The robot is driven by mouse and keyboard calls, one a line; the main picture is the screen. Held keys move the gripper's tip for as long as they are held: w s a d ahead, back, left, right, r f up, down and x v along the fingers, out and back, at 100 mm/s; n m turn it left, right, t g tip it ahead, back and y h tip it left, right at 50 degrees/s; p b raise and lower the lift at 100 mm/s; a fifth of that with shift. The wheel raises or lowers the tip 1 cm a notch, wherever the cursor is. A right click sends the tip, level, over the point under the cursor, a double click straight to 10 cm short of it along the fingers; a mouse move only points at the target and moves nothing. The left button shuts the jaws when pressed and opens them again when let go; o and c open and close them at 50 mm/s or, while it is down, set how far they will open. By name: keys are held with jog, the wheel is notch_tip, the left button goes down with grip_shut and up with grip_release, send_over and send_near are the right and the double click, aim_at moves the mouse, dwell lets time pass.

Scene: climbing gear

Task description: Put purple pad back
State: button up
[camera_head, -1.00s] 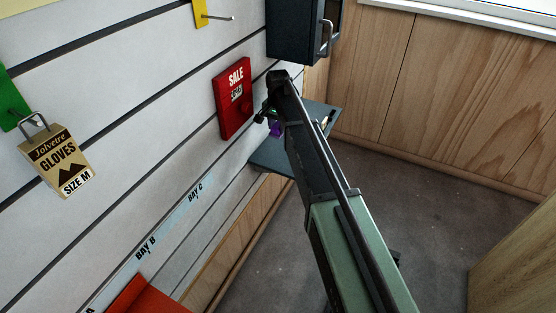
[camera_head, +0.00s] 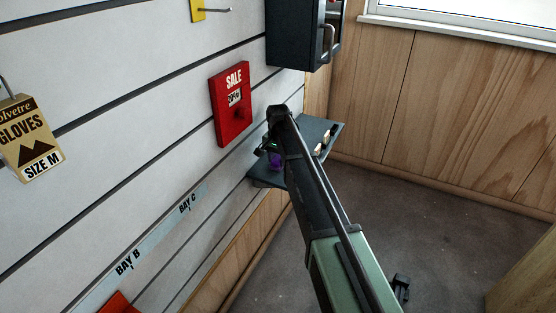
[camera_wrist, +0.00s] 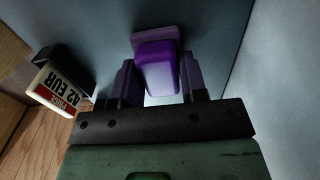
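The purple pad (camera_wrist: 157,70) sits between the two fingers of my gripper (camera_wrist: 160,85) in the wrist view. The fingers flank it on both sides with no clear gap, so my gripper looks shut on it. In the head view, a bit of the purple pad (camera_head: 276,160) shows below my gripper (camera_head: 272,148), over the left part of the dark grey shelf (camera_head: 322,128). My arm hides part of the pad and shelf. I cannot tell whether the pad touches the shelf.
A dark cabinet (camera_head: 295,35) is above. Floor at right is clear.

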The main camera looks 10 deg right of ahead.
aim_at(278, 157)
jog(key=o, duration=0.3)
notch_tip(278, 157, up, 13)
jog(key=p, duration=1.3)
jog(key=s+n, duration=0.7)
jog(key=s, duration=2.7)
jog(key=shift+f+n+b, duration=0.3)
jog(key=shift+f+b, duration=0.05)
